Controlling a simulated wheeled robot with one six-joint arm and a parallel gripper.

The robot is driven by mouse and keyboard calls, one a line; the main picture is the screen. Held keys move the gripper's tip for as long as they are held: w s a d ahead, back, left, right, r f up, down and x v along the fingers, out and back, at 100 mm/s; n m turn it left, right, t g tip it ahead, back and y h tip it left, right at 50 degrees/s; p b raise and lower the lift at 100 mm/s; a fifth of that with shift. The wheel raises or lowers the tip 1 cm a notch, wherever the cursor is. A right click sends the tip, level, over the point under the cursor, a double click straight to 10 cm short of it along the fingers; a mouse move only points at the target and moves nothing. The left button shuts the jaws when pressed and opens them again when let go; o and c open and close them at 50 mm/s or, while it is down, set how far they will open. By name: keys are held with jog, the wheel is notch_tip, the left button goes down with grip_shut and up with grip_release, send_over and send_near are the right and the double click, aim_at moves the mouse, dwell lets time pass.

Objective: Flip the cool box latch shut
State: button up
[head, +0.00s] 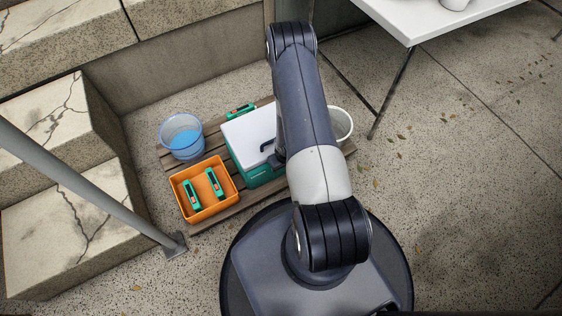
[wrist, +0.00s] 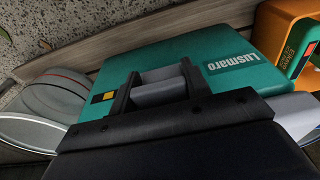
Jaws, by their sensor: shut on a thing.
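The cool box (head: 247,130) has a teal body and a white lid, and stands on a slatted wooden pallet. In the wrist view its teal side (wrist: 215,62) carries the word "Lusmaro". My gripper (wrist: 160,72) is at this side, its two black fingers closed on a grey piece (wrist: 160,93) that looks like the latch. The latch's exact angle is hard to tell, as the gripper body covers its lower part. In the head view my arm hides the right part of the box and most of the gripper.
An orange crate (head: 188,173) with two teal-and-black items stands left of the box. A clear tub (head: 181,135) of blue liquid is behind the crate. A grey pole crosses the left; a white table (head: 420,18) stands far right.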

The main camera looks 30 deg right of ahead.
jog(key=o, duration=1.4)
notch_tip(320, 180, up, 11)
jog(key=s+p, duration=0.1)
jog(key=p, duration=0.3)
jog(key=shift+s+f, duration=0.2)
jog(key=shift+s, duration=0.15)
jog(key=shift+f, duration=0.15)
